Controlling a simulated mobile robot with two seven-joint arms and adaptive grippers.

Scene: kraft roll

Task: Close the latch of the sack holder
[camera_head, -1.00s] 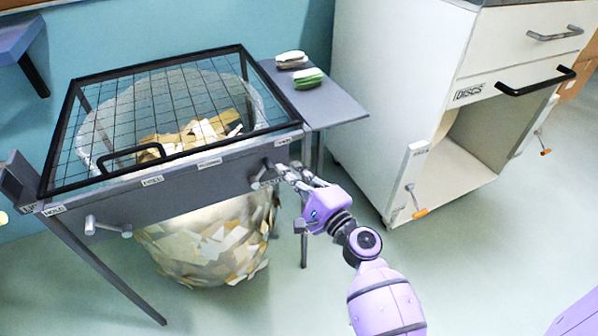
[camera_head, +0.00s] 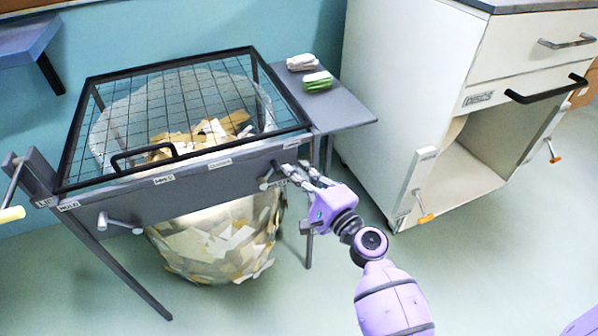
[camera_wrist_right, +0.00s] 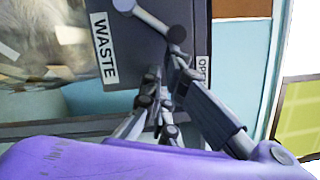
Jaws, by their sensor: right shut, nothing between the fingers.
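The sack holder (camera_head: 180,182) is a grey frame with a black-edged mesh lid (camera_head: 190,85) lying flat on top and a pale sack of scraps (camera_head: 215,240) below. On its front panel's right end is a small grey latch lever (camera_head: 265,185) with a round knob. The lever also shows in the right wrist view (camera_wrist_right: 150,20), beside a WASTE label and a partly hidden label starting "OP". My right gripper (camera_head: 296,174) is shut and empty just right of this lever; contact cannot be told. Its fingers (camera_wrist_right: 163,92) show below the knob in the wrist view. My left gripper is out of view.
A second grey lever (camera_head: 120,223) is on the panel's left end. A side lever with a cream grip (camera_head: 12,214) is at far left. A grey side shelf (camera_head: 345,110) holds two folded bundles. A white cabinet (camera_head: 405,90) stands right, with clear floor in front.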

